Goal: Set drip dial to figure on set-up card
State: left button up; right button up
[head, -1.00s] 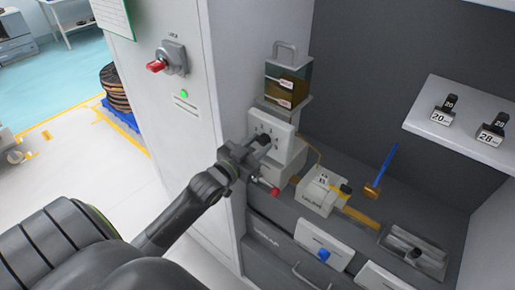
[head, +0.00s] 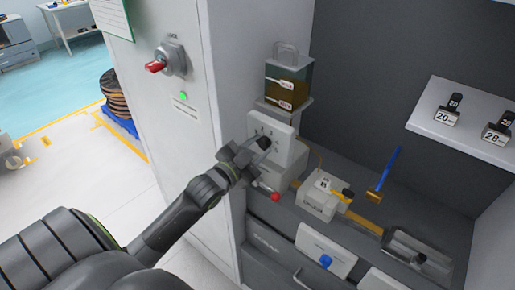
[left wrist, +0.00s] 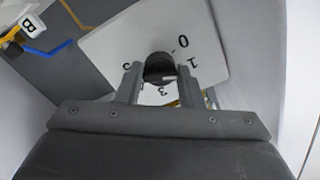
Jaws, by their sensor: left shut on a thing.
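The drip dial is a dark round knob (head: 264,142) on a white plate (head: 286,152) below the amber tank. My left gripper (head: 261,146) is shut on this knob. In the left wrist view, the fingers (left wrist: 158,76) stand on either side of the knob (left wrist: 158,62). A short white mark on the knob points to the right, toward the right finger. Figures 0 and 1 show on the plate (left wrist: 115,45) at the upper right; others below and left are hard to read, and the fingers hide part of the scale. My right gripper is out of view.
A green-edged sheet (head: 112,18) hangs on the cabinet at upper left, its writing unreadable. A tank (head: 287,82) of amber liquid stands above the dial. A red-handled switch (head: 168,62) is left. A white block (head: 318,200) and blue-handled tool (head: 385,175) lie right.

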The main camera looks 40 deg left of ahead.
pick_arm(q)
jog(key=o, duration=0.9)
jog(key=shift+o, duration=0.2)
jog(key=s+a+b, duration=0.1)
jog(key=s, duration=1.6)
jog(key=shift+s+a, duration=0.15)
